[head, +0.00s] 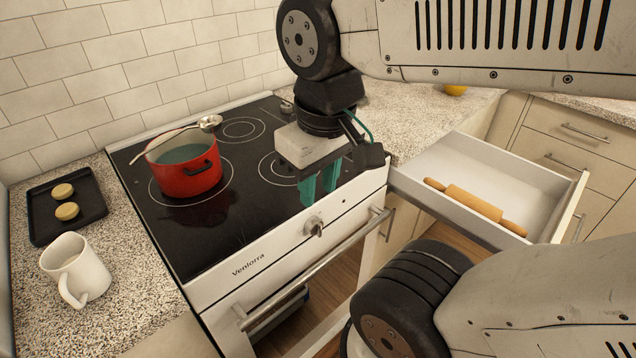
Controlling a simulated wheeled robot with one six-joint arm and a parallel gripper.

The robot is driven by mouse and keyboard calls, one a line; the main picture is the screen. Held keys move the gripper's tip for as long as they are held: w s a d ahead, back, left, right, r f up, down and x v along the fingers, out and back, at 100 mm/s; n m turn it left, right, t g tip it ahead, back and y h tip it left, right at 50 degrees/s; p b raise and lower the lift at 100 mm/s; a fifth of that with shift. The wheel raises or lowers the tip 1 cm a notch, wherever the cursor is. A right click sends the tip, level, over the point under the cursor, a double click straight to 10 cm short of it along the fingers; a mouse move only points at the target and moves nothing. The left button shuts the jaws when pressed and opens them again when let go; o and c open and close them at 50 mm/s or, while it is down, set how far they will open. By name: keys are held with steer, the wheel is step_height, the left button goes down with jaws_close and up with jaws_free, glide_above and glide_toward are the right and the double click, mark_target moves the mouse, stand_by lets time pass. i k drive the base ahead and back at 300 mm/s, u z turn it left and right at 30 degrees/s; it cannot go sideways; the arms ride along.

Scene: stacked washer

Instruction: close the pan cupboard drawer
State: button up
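An open drawer (437,171) with white inner walls is pulled out from the counter right of the stove. A wooden rolling pin (474,204) lies in it. Its front panel (571,211) is seen edge-on at the right, and its near end is partly hidden by my arm. I cannot tell from labels whether this is the pan cupboard drawer. My gripper (319,188), with teal fingers, hangs over the front right part of the stove, left of the drawer and apart from it. Its fingers appear close together, and I see nothing held; the gap between them is unclear.
The stove (262,265) has a front knob and a long oven handle (318,270). A red pot (186,165) with a ladle stands on it. A white mug (77,270) and a black tray (65,204) sit left. Closed drawers (582,147) stand at the right.

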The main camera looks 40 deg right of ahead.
mark_target(543, 201)
steer(key=z, duration=0.25)
steer(key=k, duration=1)
steer(key=z, duration=1.75)
